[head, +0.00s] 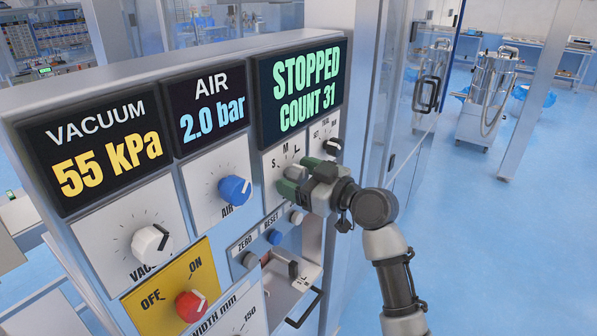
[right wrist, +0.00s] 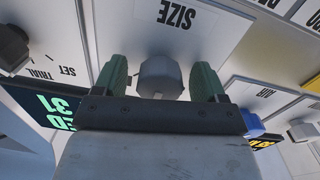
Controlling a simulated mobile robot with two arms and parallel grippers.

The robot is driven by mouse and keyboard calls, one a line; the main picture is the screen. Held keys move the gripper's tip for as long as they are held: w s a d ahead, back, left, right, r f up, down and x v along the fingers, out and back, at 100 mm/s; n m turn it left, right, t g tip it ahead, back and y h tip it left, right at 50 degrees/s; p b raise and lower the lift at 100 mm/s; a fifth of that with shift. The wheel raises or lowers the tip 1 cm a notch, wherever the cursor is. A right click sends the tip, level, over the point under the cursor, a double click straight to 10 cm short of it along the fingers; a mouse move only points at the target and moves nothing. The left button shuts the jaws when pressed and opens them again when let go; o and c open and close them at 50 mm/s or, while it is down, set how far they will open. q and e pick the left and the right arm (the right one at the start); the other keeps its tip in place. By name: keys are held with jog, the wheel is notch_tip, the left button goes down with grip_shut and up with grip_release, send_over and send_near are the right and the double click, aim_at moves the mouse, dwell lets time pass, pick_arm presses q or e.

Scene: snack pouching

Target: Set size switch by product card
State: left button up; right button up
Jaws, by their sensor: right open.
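My right gripper (head: 291,181) is at the control panel, in front of the size switch plate (head: 284,155) marked S, M, L. It hides the switch knob in the head view. In the right wrist view, the grey size knob (right wrist: 160,76) sits between the two green fingers of the open right gripper (right wrist: 161,88), with a narrow gap on each side. The word SIZE shows upside down above the knob. I cannot tell which letter the knob points to. I see no product card in either view. My left gripper is not in view.
The screen (head: 299,88) reads STOPPED, COUNT 31. The set/trial knob (head: 332,147) is close on the right. Push buttons (head: 273,237) lie below. A red on/off knob (head: 190,306) is lower left.

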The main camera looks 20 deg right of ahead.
jog(key=shift+c, duration=0.2)
jog(key=c, duration=0.9)
jog(key=shift+m, duration=0.3)
jog(key=m+p, duration=0.2)
jog(key=m, duration=0.1)
jog(key=shift+r+m, duration=0.1)
jog(key=shift+m, duration=0.2)
jog(key=shift+m+p, duration=1.25)
jog(key=shift+m, duration=0.95)
jog(key=o, duration=0.9)
